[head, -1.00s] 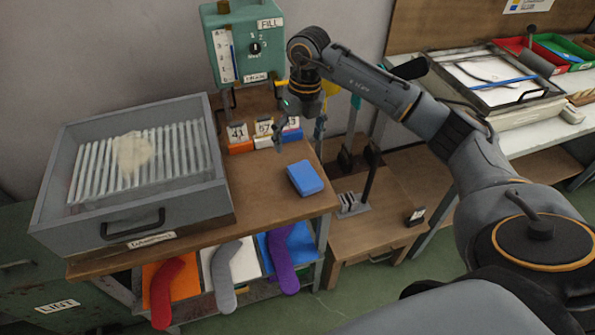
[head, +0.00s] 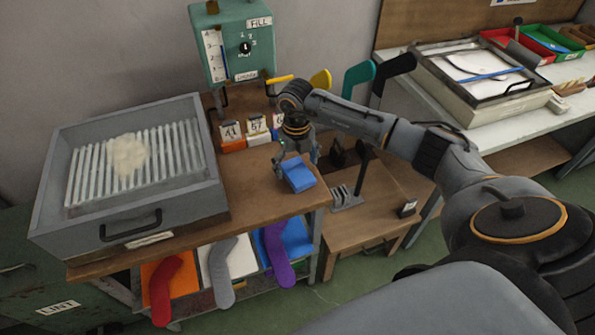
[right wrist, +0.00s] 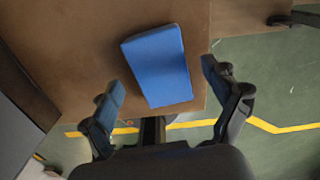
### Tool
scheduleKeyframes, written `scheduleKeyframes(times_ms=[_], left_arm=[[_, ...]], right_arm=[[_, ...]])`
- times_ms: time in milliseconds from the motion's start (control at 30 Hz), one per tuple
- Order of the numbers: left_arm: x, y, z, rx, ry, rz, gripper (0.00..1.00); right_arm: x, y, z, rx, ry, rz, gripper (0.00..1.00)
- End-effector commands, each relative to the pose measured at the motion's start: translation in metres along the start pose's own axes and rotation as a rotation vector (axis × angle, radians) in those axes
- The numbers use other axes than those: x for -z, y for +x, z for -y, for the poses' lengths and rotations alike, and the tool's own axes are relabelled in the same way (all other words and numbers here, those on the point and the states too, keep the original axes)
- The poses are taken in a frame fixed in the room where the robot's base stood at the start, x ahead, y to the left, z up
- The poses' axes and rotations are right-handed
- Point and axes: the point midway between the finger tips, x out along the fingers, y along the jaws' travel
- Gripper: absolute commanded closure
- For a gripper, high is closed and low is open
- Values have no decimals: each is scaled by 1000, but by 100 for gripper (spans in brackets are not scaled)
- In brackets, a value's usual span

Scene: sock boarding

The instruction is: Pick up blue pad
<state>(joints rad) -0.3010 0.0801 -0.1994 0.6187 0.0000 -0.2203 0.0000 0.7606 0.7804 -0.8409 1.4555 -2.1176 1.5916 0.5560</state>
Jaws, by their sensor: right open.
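The blue pad (head: 298,177) lies flat on the wooden bench top, near its right front corner. In the right wrist view the blue pad (right wrist: 159,65) lies ahead of and partly between the two fingers. My right gripper (head: 296,166) is open above the pad, its fingers spread to either side. In the right wrist view the open fingers of my right gripper (right wrist: 164,88) stand apart from the pad, with a gap on both sides. My left gripper is not in view.
A grey drawer tray (head: 135,228) with white slats stands left on the bench. Several numbered card holders (head: 257,135) and a green fill box (head: 232,45) stand behind the pad. The bench edge (right wrist: 207,55) is close to the pad.

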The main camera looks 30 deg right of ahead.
Motion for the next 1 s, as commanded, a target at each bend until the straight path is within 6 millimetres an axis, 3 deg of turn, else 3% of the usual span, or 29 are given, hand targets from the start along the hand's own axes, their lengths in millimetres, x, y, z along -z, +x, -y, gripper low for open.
scheduleKeyframes(times_ms=[133,367,633,1000], left_arm=[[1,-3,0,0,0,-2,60],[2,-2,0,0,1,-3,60],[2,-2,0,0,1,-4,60],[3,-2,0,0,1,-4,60]], right_arm=[[0,14,1,1,2,0,12],[0,17,1,1,2,1,12],[0,16,1,1,2,1,63],[-1,14,1,1,2,2,66]])
